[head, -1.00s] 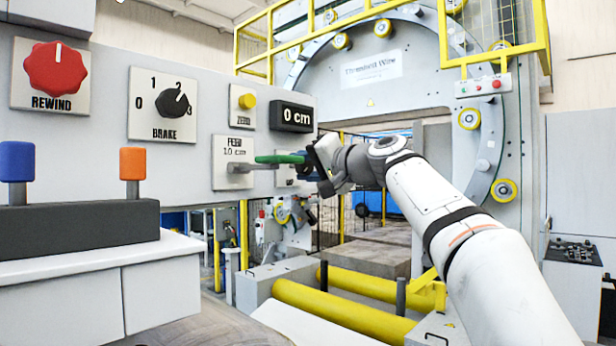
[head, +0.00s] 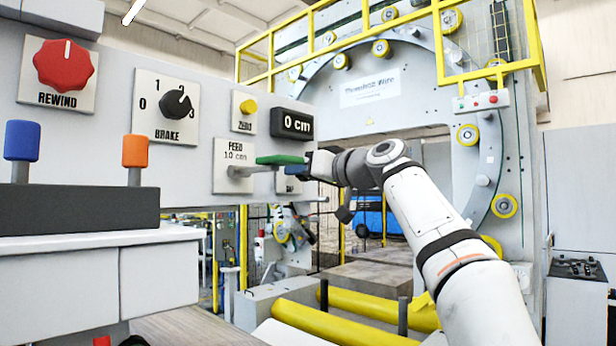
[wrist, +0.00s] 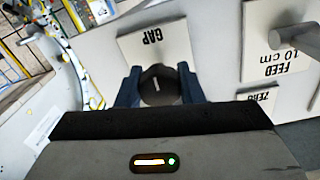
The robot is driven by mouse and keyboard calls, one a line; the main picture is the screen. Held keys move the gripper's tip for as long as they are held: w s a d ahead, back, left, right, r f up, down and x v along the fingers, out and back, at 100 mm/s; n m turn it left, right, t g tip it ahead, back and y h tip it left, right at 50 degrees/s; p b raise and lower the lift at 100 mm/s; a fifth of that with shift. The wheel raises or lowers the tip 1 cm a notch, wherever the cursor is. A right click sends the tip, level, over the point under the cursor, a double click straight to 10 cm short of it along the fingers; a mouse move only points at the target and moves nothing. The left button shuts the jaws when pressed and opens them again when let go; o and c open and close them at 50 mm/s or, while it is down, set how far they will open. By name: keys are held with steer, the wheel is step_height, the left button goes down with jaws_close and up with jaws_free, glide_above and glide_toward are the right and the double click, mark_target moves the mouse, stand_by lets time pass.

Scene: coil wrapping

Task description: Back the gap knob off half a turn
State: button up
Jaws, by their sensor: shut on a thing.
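The gap knob (wrist: 158,88) is dark and round with a pale pointer mark. It sits on a white plate labelled GAP (wrist: 170,38), which reads upside down in the wrist view. My gripper (wrist: 158,80) is shut on the knob, with one blue finger on each side of it. In the head view my gripper (head: 314,164) is at the right end of the control panel. There the GAP plate (head: 288,184) shows only in part, and the knob is hidden behind the green handle and my gripper.
The feed lever with its green handle (head: 280,159) sticks out just left of my gripper. A display (head: 292,122) above reads 0 cm. The yellow zero button (head: 248,107), brake knob (head: 175,103) and red rewind knob (head: 65,65) are farther left. Yellow rollers (head: 340,325) lie below.

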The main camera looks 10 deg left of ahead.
steer(key=shift+s+r, duration=0.1)
stand_by(0.3)
steer(key=o, duration=0.6)
steer(key=shift+a, duration=0.1)
steer(key=shift+o, duration=0.6)
steer(key=shift+a, duration=0.15)
steer(key=shift+o, duration=1.2)
steer(key=b+v, duration=0.2)
steer(key=v, duration=0.6)
steer(key=shift+b, duration=0.4)
